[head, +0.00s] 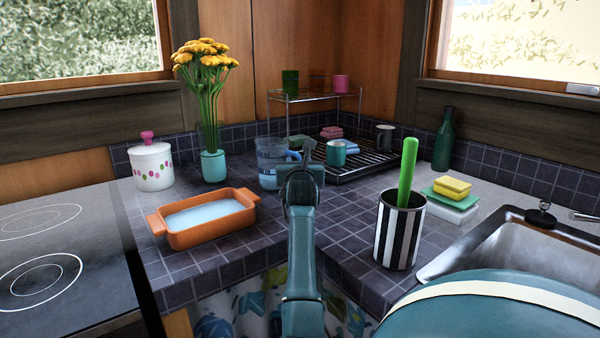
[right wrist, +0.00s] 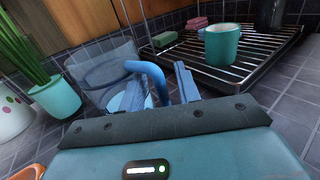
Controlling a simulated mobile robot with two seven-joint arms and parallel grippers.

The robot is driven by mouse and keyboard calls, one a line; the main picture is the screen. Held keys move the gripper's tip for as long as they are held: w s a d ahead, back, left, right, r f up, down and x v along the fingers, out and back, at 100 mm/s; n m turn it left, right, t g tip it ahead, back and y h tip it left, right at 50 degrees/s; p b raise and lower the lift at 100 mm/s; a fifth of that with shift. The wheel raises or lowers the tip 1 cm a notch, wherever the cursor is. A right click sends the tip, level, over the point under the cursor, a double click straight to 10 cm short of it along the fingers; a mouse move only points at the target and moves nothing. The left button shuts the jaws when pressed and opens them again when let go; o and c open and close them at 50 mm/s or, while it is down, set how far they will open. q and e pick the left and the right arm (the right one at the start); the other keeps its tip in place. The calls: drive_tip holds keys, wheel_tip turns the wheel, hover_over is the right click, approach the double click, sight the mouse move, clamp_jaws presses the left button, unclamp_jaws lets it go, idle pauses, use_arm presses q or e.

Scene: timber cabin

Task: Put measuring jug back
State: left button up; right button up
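The measuring jug (head: 270,160) is clear with a blue handle and stands upright on the dark tiled counter, left of the wire dish rack (head: 350,162). In the right wrist view the jug (right wrist: 100,72) is close ahead, its handle pointing towards me. My right gripper (head: 306,158) is at the handle side of the jug. In the right wrist view its fingers (right wrist: 160,92) look apart, with the handle between them; whether they touch it is unclear. My arm hides part of the handle in the head view. My left gripper is not in view.
A teal mug (head: 336,153) sits on the rack. A flower vase (head: 214,166), a white lidded pot (head: 152,166) and an orange dish (head: 202,233) stand to the left. A striped holder (head: 399,232), sponges (head: 452,188) and the sink (head: 520,250) are right. Some bare counter lies between.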

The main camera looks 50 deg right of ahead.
drive_tip(key=v, duration=1)
drive_tip(key=shift+s+a, duration=0.2)
drive_tip(key=shift+a, duration=0.05)
